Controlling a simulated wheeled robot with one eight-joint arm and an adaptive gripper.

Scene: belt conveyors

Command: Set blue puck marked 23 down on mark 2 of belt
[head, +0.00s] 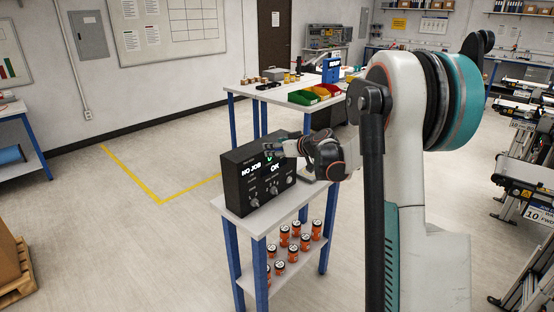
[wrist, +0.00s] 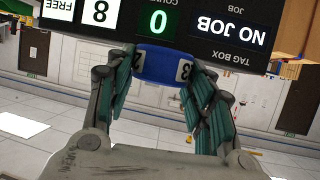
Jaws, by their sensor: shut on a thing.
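My gripper (wrist: 160,85) is shut on the blue puck (wrist: 160,67) in the wrist view. The wrist view is upside down. In the head view my gripper (head: 283,150) is at the upper front of a black tag box (head: 254,187), and the puck cannot be made out there. The box also fills the top of the wrist view (wrist: 190,22), reading NO JOB, with a green 0. Belt conveyors (head: 519,143) stand at the right edge; mark 2 cannot be seen.
The tag box stands on a small blue-legged table (head: 262,222), with several orange cans (head: 294,242) on its lower shelf. Behind it a bench (head: 275,95) holds coloured bins (head: 316,94). The floor at left is open.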

